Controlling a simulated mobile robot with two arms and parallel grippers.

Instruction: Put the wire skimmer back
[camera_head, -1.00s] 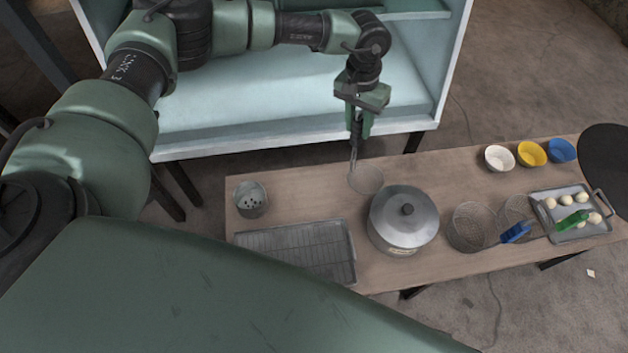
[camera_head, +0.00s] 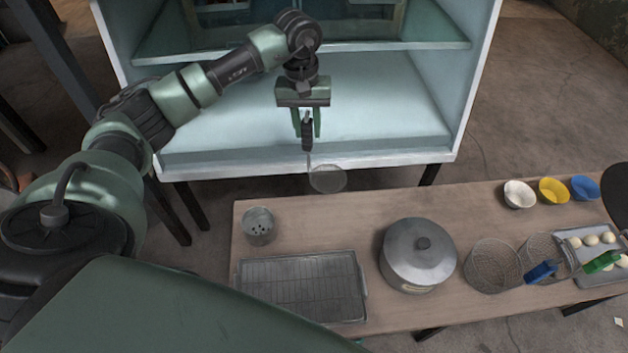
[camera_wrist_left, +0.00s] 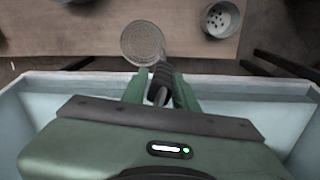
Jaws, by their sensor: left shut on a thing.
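My left gripper (camera_head: 307,122) is shut on the black handle of the wire skimmer (camera_head: 328,179). The skimmer hangs down from it, its round mesh head lowest, near the table's back edge and in front of the cabinet. In the left wrist view the skimmer's round mesh head (camera_wrist_left: 143,43) shows beyond the fingers (camera_wrist_left: 160,88), with the dark handle between them. A grey perforated holder (camera_head: 259,226) stands on the table's back left, below and to the left of the skimmer; it also shows in the left wrist view (camera_wrist_left: 221,19). My right gripper does not show.
A wire rack tray (camera_head: 302,286), a lidded pot (camera_head: 419,256), mesh baskets (camera_head: 493,266) and a tray (camera_head: 592,279) with white balls stand on the wooden table (camera_head: 330,222). Three bowls (camera_head: 553,190) line the back right. The open cabinet (camera_head: 310,160) stands behind.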

